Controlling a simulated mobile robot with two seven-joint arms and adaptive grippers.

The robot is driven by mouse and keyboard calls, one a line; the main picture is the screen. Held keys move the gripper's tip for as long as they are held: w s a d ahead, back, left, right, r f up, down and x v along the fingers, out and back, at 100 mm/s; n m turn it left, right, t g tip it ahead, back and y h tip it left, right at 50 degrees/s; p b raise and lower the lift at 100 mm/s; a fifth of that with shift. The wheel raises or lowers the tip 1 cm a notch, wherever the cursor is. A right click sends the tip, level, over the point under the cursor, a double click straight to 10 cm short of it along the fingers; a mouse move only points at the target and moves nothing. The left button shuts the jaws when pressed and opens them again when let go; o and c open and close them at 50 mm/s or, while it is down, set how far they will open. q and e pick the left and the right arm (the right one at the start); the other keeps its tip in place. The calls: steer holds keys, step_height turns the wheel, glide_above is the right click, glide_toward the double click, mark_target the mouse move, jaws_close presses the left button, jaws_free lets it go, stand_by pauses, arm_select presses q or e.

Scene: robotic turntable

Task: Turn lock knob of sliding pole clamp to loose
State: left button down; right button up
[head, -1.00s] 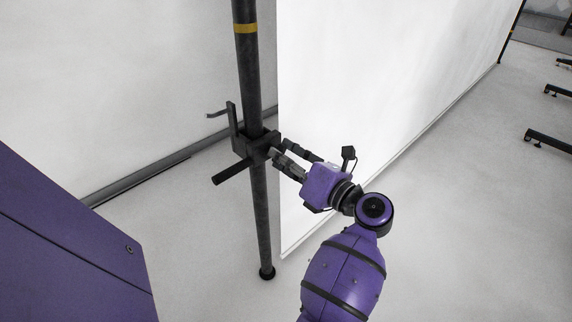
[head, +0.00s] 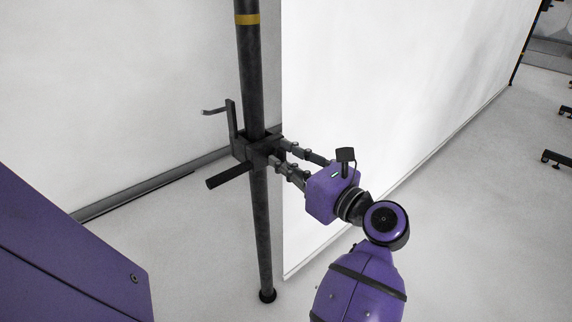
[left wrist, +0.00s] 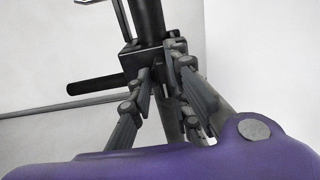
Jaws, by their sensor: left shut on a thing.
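A dark sliding pole clamp (head: 243,150) sits around an upright dark pole (head: 250,75). The clamp has a bar handle (head: 226,177) pointing down-left and a bent crank handle (head: 232,118) above it. My left gripper (head: 278,153) is at the clamp's right side, its fingers shut on the lock knob there. The knob itself is mostly hidden between the fingertips. The left wrist view shows both fingers reaching the near face of the clamp (left wrist: 131,60), with the bar handle (left wrist: 95,83) to the left. My right gripper is out of view.
A large white panel (head: 390,80) stands just behind and right of the pole. A dark rail (head: 155,185) runs along the back wall's base. Dark stand feet (head: 558,160) are far right.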

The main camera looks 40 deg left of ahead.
arm_select(q)
steer(key=shift+w+d+r, duration=0.2)
steer(key=shift+w, duration=0.15)
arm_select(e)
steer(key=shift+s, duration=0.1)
arm_select(q)
steer(key=c, duration=1.9)
jaws_free()
steer(key=shift+o, duration=0.4)
steer(key=shift+f, duration=0.1)
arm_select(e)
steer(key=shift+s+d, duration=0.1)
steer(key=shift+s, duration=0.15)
arm_select(q)
steer(key=shift+s+a, duration=0.1)
steer(key=shift+f, duration=0.1)
steer(key=d, duration=1.2)
steer(key=shift+s, duration=0.45)
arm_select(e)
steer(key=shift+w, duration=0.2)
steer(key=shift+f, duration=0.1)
